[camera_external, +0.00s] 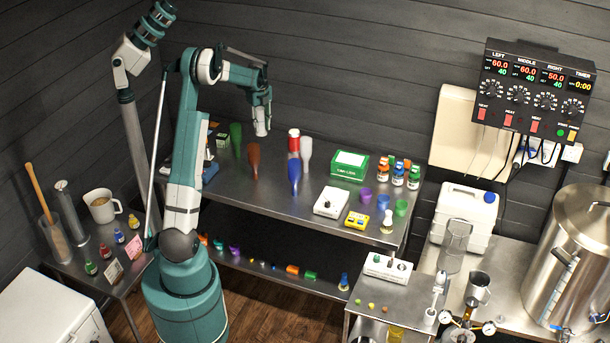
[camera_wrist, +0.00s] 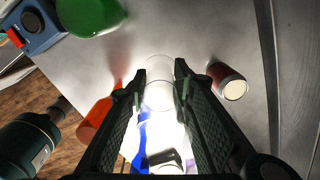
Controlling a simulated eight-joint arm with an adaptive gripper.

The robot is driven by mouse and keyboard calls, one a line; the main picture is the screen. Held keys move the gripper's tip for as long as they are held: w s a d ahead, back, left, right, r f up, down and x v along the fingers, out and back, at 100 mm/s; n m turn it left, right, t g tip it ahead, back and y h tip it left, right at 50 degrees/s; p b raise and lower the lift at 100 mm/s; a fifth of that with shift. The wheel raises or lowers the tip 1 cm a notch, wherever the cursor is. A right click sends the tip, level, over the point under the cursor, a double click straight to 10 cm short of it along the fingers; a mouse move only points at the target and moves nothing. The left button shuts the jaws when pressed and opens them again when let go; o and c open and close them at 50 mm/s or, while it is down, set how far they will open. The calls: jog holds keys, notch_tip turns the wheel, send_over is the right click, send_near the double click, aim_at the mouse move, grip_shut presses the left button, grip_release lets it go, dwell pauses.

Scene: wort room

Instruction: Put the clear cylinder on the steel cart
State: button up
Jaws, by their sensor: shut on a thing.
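My gripper (camera_external: 262,118) is raised over the back of the long steel table. In the wrist view its fingers (camera_wrist: 160,82) are shut on the clear cylinder (camera_wrist: 158,95), which looks pale and glassy. Its lower end shows as a pale shape (camera_external: 262,130) under the gripper in the external view; the rest is hidden by the fingers. A small steel-topped stand (camera_external: 400,304) is at the front right, and another steel-topped stand (camera_external: 112,240) is at the left. I cannot tell which is the steel cart.
The long steel table (camera_external: 275,182) holds a red-and-white can (camera_external: 294,141), an orange vessel (camera_external: 254,158), a green vessel (camera_external: 236,136) and a blue vessel (camera_external: 295,175). The front-right stand carries a white device (camera_external: 387,269). The left stand carries a white jug (camera_external: 102,206) and bottles.

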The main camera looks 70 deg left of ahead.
aim_at(261, 113)
jog(key=r, duration=0.6)
jog(key=shift+w+d+r, duration=0.15)
jog(key=shift+d+r, duration=0.05)
jog(key=shift+r, duration=0.05)
jog(key=w+d+m+b, duration=0.1)
jog(key=w+d+m, duration=0.1)
jog(key=w+d, duration=0.85)
jog(key=w+d+m+b, duration=0.15)
jog(key=w+d, duration=0.55)
jog(key=d, duration=0.7)
jog(key=w+d+m, duration=0.2)
jog(key=w+d, duration=0.6)
jog(key=d, duration=0.4)
jog(key=w+d+m+b, duration=0.1)
jog(key=w+d+m, duration=0.15)
jog(key=d, duration=1.35)
jog(key=w+d+m+b, duration=0.1)
jog(key=w+d+m, duration=0.15)
jog(key=d, duration=1.35)
jog(key=s+d+m+b, duration=0.15)
jog(key=s+d, duration=0.45)
jog(key=d, duration=1.3)
jog(key=s+d+m+b, duration=0.1)
jog(key=s+d+m, duration=0.3)
jog(key=d, duration=1.6)
notch_tip(261, 113, down, 19)
jog(key=s+n, duration=0.1)
jog(key=shift+a, duration=0.15)
